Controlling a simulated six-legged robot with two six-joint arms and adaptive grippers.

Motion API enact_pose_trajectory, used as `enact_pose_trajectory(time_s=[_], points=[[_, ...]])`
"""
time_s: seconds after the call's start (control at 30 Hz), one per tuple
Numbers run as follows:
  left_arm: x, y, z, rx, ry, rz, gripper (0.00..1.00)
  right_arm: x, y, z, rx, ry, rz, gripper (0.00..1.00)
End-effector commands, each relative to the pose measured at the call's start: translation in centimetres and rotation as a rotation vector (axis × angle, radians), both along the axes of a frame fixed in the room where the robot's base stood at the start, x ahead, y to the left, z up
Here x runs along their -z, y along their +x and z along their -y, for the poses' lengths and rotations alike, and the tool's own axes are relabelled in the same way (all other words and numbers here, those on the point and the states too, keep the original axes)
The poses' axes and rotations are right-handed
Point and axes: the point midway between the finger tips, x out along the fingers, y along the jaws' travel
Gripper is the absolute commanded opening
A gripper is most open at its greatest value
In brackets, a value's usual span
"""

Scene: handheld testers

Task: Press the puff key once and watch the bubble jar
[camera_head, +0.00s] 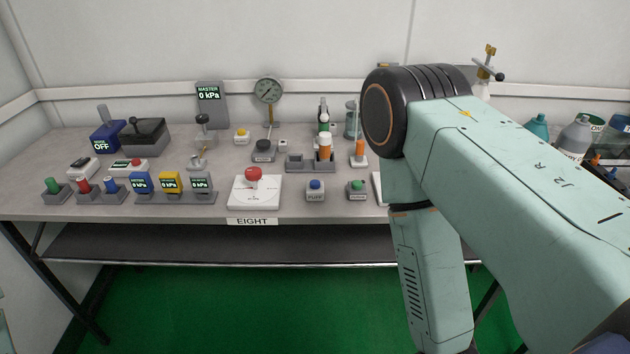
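The puff key (316,190) is a small grey box with a blue button on top and a label reading PUFF. It stands near the front edge of the bench, right of a white box with a red mushroom button. A clear jar (351,121), which looks like the bubble jar, stands at the back of the bench. It is partly hidden by my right arm's dark joint, and I cannot make out bubbles in it. My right arm fills the right side, its lower link hanging in front of the bench. Neither gripper shows.
The grey bench (60,205) carries several testers. A green-button box (356,190) stands just right of the puff key. The red-button box (254,191) is to its left. A round gauge (268,92) stands behind. My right arm hides much of the bench's right part.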

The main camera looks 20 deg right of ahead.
Motion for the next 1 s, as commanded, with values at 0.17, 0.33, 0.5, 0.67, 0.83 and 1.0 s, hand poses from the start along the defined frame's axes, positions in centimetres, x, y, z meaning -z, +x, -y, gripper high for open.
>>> enact_pose_trajectory(time_s=[0.17, 0.33, 0.5, 0.67, 0.83, 1.0], points=[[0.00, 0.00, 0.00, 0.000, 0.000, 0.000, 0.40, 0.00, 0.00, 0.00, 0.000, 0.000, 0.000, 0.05], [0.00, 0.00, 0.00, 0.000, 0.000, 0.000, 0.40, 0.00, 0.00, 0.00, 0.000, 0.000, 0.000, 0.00], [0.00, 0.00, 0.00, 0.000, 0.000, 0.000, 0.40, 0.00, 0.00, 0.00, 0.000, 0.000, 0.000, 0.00], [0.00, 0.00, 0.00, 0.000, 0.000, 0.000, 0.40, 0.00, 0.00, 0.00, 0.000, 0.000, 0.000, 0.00], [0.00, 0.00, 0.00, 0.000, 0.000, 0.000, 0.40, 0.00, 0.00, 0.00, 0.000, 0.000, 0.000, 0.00], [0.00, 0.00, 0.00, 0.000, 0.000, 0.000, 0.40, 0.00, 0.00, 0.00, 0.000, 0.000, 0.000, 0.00]])
